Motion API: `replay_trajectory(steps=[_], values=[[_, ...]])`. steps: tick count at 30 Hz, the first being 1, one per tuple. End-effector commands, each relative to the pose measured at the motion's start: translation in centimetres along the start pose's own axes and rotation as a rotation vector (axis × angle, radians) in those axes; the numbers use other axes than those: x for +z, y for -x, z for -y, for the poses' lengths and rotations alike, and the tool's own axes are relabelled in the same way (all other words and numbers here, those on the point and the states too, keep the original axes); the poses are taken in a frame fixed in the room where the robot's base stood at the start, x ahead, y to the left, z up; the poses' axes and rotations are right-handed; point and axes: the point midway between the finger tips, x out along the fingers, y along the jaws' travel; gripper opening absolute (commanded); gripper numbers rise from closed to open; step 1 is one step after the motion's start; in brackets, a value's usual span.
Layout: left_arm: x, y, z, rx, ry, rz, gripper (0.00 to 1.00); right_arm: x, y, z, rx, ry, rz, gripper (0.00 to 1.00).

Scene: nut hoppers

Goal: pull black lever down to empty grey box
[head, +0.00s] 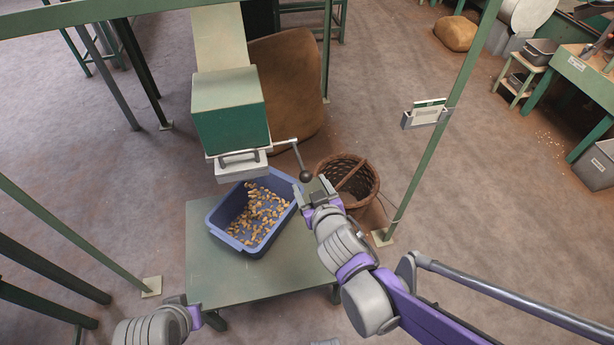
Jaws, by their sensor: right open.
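The lever (299,157) is a thin metal rod with a dark ball knob, reaching right and down from the hopper's outlet. A light grey box (243,168) with a handle sits under the green hopper (230,112). My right gripper (317,188) is open, with its fingertips close to the knob; I cannot tell whether they touch it. A blue tub (217,228) on the green table holds a heap of nuts below the grey box. My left gripper (192,308) is low at the bottom edge, partly out of view, and its fingers do not show clearly.
The green table (275,275) has bare room in front of the tub. A wicker basket (362,180) stands on the floor to the right. A green post (423,160) with a card holder rises right of it. A large brown sack (290,85) stands behind the hopper.

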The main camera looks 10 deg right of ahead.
Motion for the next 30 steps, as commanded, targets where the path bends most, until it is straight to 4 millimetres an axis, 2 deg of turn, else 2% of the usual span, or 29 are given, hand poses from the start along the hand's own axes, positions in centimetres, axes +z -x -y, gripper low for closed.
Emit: replay_trajectory(steps=[3, 11, 14, 17, 23, 30], values=[[-0.1, 0.2, 0.0, 0.0, 0.0, -0.001, 0.0, 0.0, 0.6, 0.0, 0.0, 0.001, 0.0, 0.7], [-0.1, 0.1, 0.0, 0.0, 0.0, 0.0, 0.0, 0.0, 0.7, 0.0, 0.0, 0.0, 0.0, 0.7], [-0.1, 0.1, 0.0, 0.0, 0.0, -0.001, 0.0, 0.2, 0.8, -0.2, 0.004, -0.002, 0.008, 0.54], [-0.1, 0.1, 0.0, 0.0, 0.0, -0.001, 0.0, 1.3, 1.6, -1.3, 0.029, -0.018, 0.065, 0.36], [-0.1, 0.1, 0.0, 0.0, 0.0, 0.0, 0.0, 5.7, 5.3, -3.9, 0.077, -0.073, 0.283, 0.0], [-0.1, 0.2, 0.0, 0.0, 0.0, -0.001, 0.0, 9.8, 9.6, -4.4, 0.059, -0.131, 0.502, 0.0]])
